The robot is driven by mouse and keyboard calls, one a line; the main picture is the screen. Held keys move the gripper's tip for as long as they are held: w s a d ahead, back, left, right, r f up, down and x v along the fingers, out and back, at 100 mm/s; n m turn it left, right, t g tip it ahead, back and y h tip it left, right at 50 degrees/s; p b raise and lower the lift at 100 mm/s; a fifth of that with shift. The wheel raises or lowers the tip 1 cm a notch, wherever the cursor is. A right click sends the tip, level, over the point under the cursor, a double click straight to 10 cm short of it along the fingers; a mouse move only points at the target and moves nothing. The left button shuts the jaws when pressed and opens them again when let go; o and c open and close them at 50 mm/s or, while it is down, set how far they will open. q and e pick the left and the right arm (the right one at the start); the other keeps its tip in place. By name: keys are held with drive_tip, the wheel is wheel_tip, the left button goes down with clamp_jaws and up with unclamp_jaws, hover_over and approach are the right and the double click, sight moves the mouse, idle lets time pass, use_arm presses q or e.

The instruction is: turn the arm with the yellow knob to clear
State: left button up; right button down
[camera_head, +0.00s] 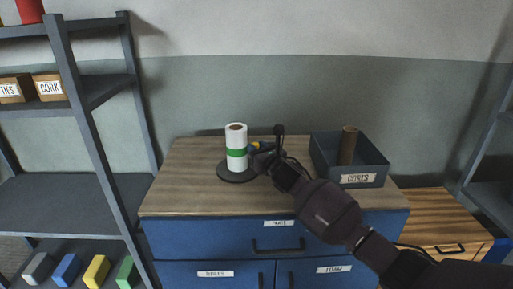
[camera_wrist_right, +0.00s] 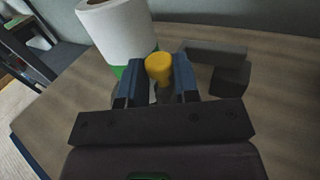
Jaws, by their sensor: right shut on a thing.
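A white roll (camera_head: 236,162) with a green band stands upright on a dark round base (camera_head: 237,175) on the cabinet's wooden top. It also shows in the wrist view (camera_wrist_right: 112,30), up and left of my fingers. The yellow knob (camera_wrist_right: 158,68) is between the two blue fingers of my right gripper (camera_wrist_right: 160,78), which is shut on it. In the head view my right gripper (camera_head: 257,148) is at the right side of the roll, level with the green band. The arm under the knob is mostly hidden by the fingers. My left gripper is not in view.
A dark bin (camera_head: 361,180) labelled CORES, with a brown tube (camera_head: 348,146) in it, stands right of the roll. A dark grey angular thing (camera_wrist_right: 216,54) lies right of the fingers in the wrist view. The wooden top (camera_head: 185,190) is clear at left.

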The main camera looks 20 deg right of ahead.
drive_tip(key=shift+s+d+n+g+y+p, duration=0.1)
drive_tip(key=shift+s+d+n+g+y, duration=0.45)
drive_tip(key=shift+y, duration=0.4)
drive_tip(key=shift+s+d+n+g+y+p, duration=0.15)
drive_tip(key=shift+s+d+n+y, duration=0.1)
drive_tip(key=shift+d+n+y, duration=0.4)
drive_tip(key=shift+s+d+n+g+y+p, duration=0.1)
drive_tip(key=shift+s+d+n+g+y, duration=0.25)
drive_tip(key=shift+n+y, duration=0.6)
drive_tip(key=shift+m+y, duration=0.25)
drive_tip(key=c, duration=1.1)
unclamp_jaws()
drive_tip(key=shift+s, duration=0.1)
drive_tip(key=v, duration=1)
drive_tip(key=shift+s+d+p, duration=0.25)
drive_tip(key=shift+s+p, duration=0.1)
drive_tip(key=shift+c, duration=0.4)
